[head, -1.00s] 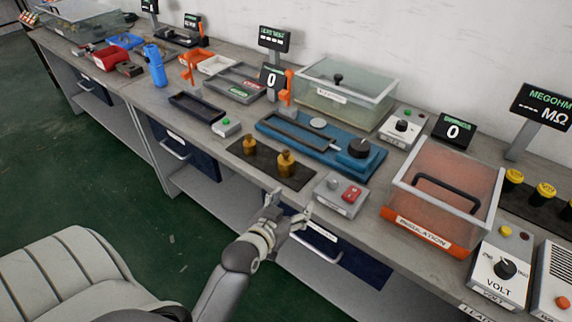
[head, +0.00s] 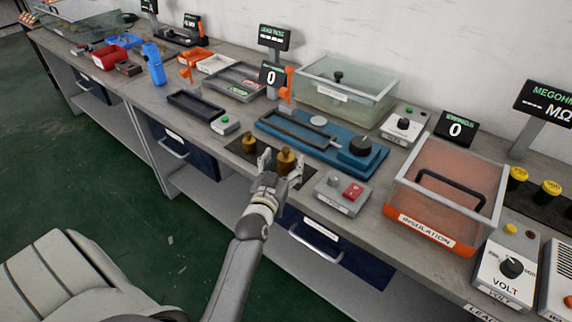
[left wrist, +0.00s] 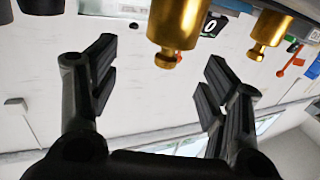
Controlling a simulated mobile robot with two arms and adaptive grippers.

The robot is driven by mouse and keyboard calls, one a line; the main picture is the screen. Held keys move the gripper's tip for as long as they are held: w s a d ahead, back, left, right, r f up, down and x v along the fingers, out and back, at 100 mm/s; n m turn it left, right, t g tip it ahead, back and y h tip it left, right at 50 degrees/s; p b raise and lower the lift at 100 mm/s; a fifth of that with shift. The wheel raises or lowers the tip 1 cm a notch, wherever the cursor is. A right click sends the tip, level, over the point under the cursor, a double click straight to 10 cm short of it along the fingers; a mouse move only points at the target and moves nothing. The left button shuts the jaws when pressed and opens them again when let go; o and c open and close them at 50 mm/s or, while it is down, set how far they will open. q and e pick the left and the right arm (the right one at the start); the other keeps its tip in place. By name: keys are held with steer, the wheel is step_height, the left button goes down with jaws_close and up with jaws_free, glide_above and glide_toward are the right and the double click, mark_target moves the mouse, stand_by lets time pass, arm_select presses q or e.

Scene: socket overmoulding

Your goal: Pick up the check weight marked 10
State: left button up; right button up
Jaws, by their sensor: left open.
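Two brass check weights stand on a black mat (head: 238,150) near the bench's front edge, a left one (head: 249,143) and a slightly larger right one (head: 286,159). No number is legible on either. My left gripper (head: 281,165) is open at the right weight, with one finger on each side of it. In the left wrist view the scene appears upside down; the right weight (left wrist: 178,25) is between and beyond the open fingers (left wrist: 160,66), and the left weight (left wrist: 268,32) is outside them. Contact is not visible. My right gripper is not in view.
A blue fixture (head: 335,155) with a black knob is behind the mat. A grey box with a red button (head: 342,193) is close on the right. A small box with a green button (head: 225,124) and a dark tray (head: 196,106) are to the left.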

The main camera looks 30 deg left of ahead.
mark_target(285, 154)
arm_select(q)
steer(key=b+x, duration=0.1)
steer(key=x, duration=0.1)
steer(key=b+x, duration=0.1)
steer(key=x, duration=0.1)
steer(key=shift+a+f, duration=0.1)
steer(key=shift+a, duration=0.25)
steer(key=shift+w+a+b, duration=0.15)
steer(key=shift+w+b, duration=0.25)
steer(key=shift+c, duration=0.3)
jaws_close()
steer(key=shift+r, duration=0.35)
